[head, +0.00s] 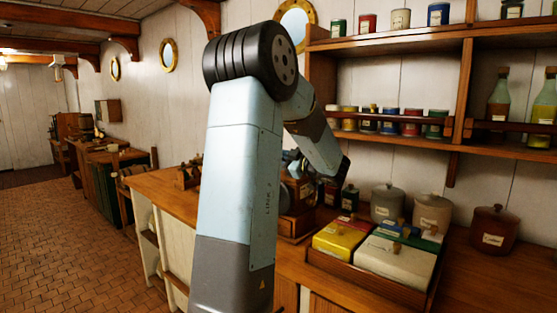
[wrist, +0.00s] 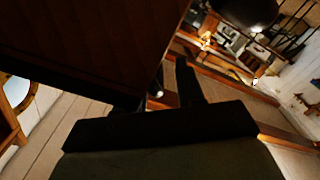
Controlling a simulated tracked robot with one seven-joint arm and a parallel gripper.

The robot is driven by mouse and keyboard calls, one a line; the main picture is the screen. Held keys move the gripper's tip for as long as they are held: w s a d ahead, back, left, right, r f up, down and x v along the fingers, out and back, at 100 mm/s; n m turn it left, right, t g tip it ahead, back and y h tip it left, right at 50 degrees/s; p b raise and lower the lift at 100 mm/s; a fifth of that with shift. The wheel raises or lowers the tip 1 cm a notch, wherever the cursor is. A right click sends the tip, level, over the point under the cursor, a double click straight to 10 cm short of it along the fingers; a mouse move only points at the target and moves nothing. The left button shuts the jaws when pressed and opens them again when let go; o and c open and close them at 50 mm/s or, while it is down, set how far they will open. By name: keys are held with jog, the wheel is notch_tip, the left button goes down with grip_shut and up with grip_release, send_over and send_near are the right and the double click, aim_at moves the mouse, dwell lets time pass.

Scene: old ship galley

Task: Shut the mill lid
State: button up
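The mill (head: 297,197) stands on the wooden counter in the head view, just right of my arm. It has a dark wheel-like part and a wooden base; my arm covers much of it. I cannot make out its lid or the lid's position. In the wrist view my gripper (wrist: 162,100) shows as a dark body with one finger standing up clearly. The other finger is lost in shadow, so its opening is unclear. A large dark brown wooden surface (wrist: 85,45) fills the upper left, close to the gripper.
A wooden tray (head: 360,282) of coloured lidded boxes stands right of the mill. Grey canisters (head: 387,203) and a brown pot (head: 494,229) stand behind and beside it. Shelves with tins and bottles (head: 498,95) hang above. The tiled floor (head: 75,245) is open at left.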

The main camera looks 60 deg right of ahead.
jog(key=s+a, duration=0.1)
jog(key=s, duration=1.1)
jog(key=shift+a, duration=0.35)
jog(key=shift+f, duration=0.1)
jog(key=w+a+m+g+y, duration=0.1)
jog(key=w+a+g+y, duration=0.2)
jog(key=w+a, duration=0.5)
jog(key=w+a+g+y, duration=0.2)
jog(key=w+a+y, duration=0.1)
jog(key=a, duration=0.8)
jog(key=w+a+m+g+y, duration=0.1)
jog(key=w+a+g+y, duration=0.2)
jog(key=w+a, duration=0.5)
jog(key=s+a+f+m+g+h, duration=0.1)
jog(key=s+a+h, duration=0.1)
jog(key=a, duration=0.7)
jog(key=s+a+f+m+g+h, duration=0.1)
jog(key=s+a+h, duration=0.1)
jog(key=s+a, duration=0.3)
jog(key=s+a+f+m+g+h, duration=0.1)
jog(key=s+a+f+g+h, duration=0.1)
jog(key=a, duration=1.1)
jog(key=shift+s, duration=0.75)
